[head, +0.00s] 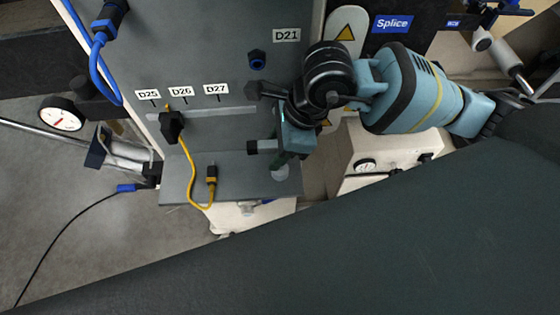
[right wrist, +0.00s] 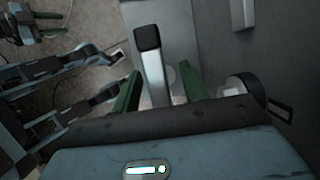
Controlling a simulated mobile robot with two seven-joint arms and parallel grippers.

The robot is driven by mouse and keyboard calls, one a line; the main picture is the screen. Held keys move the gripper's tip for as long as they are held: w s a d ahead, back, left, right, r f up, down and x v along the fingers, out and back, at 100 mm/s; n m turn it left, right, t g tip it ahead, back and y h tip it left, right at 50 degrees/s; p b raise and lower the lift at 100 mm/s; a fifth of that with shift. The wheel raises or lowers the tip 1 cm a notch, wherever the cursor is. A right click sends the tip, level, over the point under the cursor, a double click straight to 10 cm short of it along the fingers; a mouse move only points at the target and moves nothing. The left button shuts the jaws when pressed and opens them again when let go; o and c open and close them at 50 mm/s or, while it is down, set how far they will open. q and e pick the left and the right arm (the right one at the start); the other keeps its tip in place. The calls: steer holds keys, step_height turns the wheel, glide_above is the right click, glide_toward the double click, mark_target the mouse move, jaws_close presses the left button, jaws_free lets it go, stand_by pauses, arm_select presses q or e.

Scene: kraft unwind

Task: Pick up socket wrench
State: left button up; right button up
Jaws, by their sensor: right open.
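A short pale grey bar with a black end (head: 254,147), which looks like the socket wrench handle, sticks out to the left of my right gripper above the small grey shelf. In the right wrist view the bar (right wrist: 154,75) stands between the two green fingers of my right gripper (right wrist: 160,88). The fingers are apart, with a gap on each side of the bar. The bar's near end is hidden behind the gripper body. In the head view my right gripper (head: 284,150) is low at the right side of the panel, pointing down. My left gripper does not show.
The grey panel (head: 195,60) rises behind the shelf (head: 235,185). A yellow cable (head: 190,160) with black plugs hangs at the shelf's left. A dark fitting (head: 257,60) sits below label D21. A white box with a gauge (head: 365,165) stands close on the right.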

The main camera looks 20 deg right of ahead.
steer(key=shift+f, duration=0.1)
steer(key=shift+c, duration=0.2)
jaws_close()
